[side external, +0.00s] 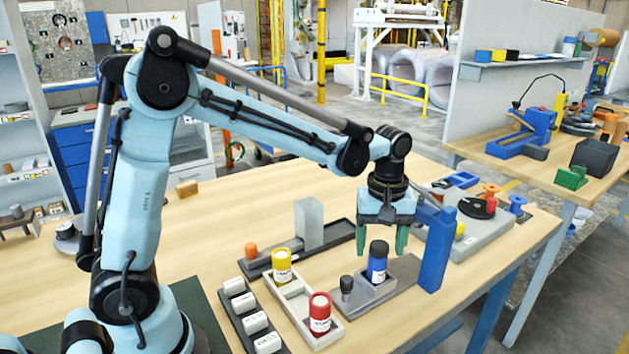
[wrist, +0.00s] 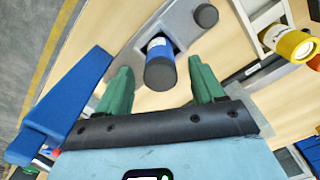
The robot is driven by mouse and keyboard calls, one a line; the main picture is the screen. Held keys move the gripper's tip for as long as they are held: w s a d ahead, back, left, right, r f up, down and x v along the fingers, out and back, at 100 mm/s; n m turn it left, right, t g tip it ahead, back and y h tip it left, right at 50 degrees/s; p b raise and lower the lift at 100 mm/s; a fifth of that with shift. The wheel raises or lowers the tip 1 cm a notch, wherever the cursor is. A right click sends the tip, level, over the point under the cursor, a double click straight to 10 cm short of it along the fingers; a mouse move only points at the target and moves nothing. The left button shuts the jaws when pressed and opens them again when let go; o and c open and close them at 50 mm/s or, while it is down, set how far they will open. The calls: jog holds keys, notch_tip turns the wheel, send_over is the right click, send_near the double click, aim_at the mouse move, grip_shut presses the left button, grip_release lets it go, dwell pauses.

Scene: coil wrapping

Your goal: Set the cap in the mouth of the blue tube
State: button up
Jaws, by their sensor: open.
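The blue tube (side external: 377,268) stands upright in a grey holder, with a white label on its side. A dark round top that looks like the cap (side external: 379,248) covers its upper end; how deep it sits I cannot tell. The wrist view also shows the blue tube (wrist: 161,50) and its dark end (wrist: 160,74). My gripper (side external: 382,248) has green fingers and is open and empty, pointing down close to the tube. In the wrist view, the tube appears between and just beyond the fingertips (wrist: 160,67). Contact cannot be told.
A dark knob (side external: 347,284) stands on the same holder. A yellow tube (side external: 281,266) and red tube (side external: 320,313) stand in a light tray to the left. A tall blue block (side external: 437,250) is close on the right. A grey block (side external: 309,222) stands behind.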

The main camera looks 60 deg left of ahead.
notch_tip(320, 180, up, 12)
dwell(0.8)
jog(key=shift+s, duration=0.1)
jog(key=m+t, duration=0.3)
jog(key=m, duration=0.2)
send_near(376, 246)
jog(key=s+a+r, duration=0.1)
jog(key=s+r, duration=0.1)
jog(key=s, duration=0.1)
jog(key=s+a+f+m+t, duration=0.1)
jog(key=s+f+m+t, duration=0.3)
jog(key=s+f+m, duration=0.1)
jog(key=shift+s+a+f+m, duration=0.2)
jog(key=shift+s+f+m, duration=0.1)
jog(key=shift+f+m, duration=0.3)
